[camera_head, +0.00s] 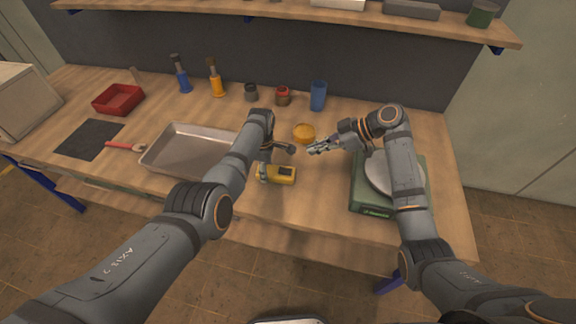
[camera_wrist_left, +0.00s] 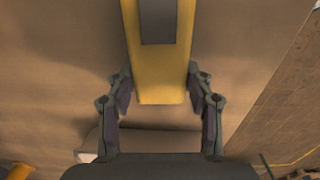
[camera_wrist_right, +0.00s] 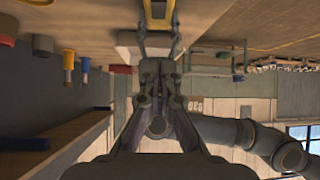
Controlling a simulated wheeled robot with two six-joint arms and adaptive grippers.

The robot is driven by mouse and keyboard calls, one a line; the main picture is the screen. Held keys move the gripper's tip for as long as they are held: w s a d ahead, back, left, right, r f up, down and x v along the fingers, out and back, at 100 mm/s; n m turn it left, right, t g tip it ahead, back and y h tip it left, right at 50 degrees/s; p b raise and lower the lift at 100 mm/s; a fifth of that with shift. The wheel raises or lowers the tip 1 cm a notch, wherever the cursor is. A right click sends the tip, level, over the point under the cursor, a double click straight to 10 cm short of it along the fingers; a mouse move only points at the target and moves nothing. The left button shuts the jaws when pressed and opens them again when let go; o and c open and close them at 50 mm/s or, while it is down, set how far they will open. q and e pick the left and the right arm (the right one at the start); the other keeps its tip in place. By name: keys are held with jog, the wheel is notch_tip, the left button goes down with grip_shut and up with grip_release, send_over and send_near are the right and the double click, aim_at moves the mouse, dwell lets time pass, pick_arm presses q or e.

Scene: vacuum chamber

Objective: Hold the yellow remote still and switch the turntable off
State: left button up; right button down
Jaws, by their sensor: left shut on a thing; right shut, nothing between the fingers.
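The yellow remote (camera_head: 284,176) lies near the middle front of the table, its dark panel facing up. My left gripper (camera_head: 263,172) is shut on it at one end. In the left wrist view the remote (camera_wrist_left: 160,80) sits between the two fingers (camera_wrist_left: 160,98). The green turntable (camera_head: 358,193) stands at the right of the table with a grey round platter (camera_head: 376,174); my right arm hides part of it. My right gripper (camera_head: 318,147) is shut and empty, to the right of and behind the remote, apart from it. Its closed fingers show in the right wrist view (camera_wrist_right: 158,90).
A metal tray (camera_head: 165,167), a red bin (camera_head: 118,99) and a dark mat (camera_head: 90,139) are on the left. A round orange item (camera_head: 304,133) sits just behind my right gripper. A blue cup (camera_head: 318,95) and several small items stand along the back.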

send_over(279, 170)
jog(key=d, duration=0.3)
jog(key=f, duration=0.6)
jog(key=shift+s+f, duration=0.15)
jog(key=shift+s, duration=0.15)
notch_tip(279, 170, down, 3)
jog(key=shift+r, duration=0.2)
jog(key=shift+f, duration=0.65)
jog(key=shift+a+f, duration=0.15)
jog(key=shift+f, duration=0.1)
